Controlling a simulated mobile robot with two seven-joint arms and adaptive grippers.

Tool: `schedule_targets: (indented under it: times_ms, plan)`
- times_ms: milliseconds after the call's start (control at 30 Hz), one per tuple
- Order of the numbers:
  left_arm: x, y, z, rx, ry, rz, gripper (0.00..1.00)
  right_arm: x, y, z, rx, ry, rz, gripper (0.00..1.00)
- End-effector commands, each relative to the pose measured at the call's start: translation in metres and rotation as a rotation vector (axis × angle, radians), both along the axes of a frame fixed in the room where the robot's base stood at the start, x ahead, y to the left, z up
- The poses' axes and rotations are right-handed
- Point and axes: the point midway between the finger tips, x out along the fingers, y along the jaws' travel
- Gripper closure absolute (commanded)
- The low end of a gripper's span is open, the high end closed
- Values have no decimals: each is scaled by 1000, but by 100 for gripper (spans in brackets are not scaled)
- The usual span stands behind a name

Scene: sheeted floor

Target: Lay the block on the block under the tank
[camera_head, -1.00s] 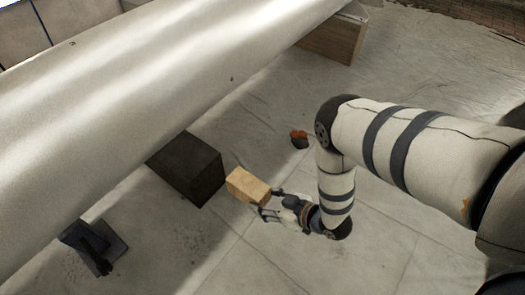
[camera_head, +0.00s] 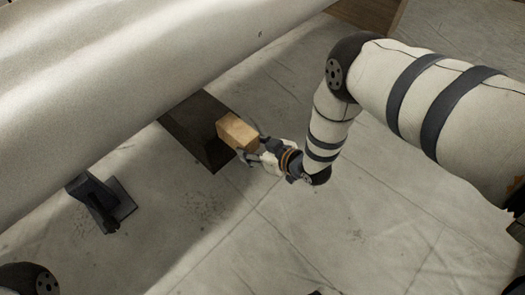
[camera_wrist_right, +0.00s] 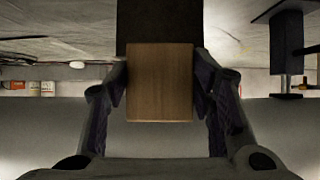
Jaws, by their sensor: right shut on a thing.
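The light wooden block (camera_head: 237,131) is held in my right gripper (camera_head: 249,146), which is shut on it. It also shows between the fingers in the right wrist view (camera_wrist_right: 160,85). The dark block (camera_head: 205,145) lies on the floor, partly under the big pale tank (camera_head: 150,75), which hides its far end. In the head view the wooden block overlaps the right part of the dark block. Whether they touch I cannot tell. In the wrist view the dark block (camera_wrist_right: 158,22) shows just beyond the wooden one. My left gripper is not in view.
A dark stand with a flat plate (camera_head: 120,198) is on the floor left of the dark block, close to the tank. A wooden box (camera_head: 372,14) stands at the top right. The floor (camera_head: 290,235) in front is clear.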

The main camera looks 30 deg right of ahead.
Motion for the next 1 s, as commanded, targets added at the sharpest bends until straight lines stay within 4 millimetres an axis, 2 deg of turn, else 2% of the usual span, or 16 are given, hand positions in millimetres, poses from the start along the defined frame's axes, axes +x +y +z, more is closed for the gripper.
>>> schedule_targets:
  times_ms: [233,667,1000]
  plan:
    - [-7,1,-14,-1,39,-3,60,31,12,-8,1,-2,-1,79]
    - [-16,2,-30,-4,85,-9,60,83,30,-8,1,-3,0,79]
    - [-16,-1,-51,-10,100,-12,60,122,45,-10,2,-3,-1,79]
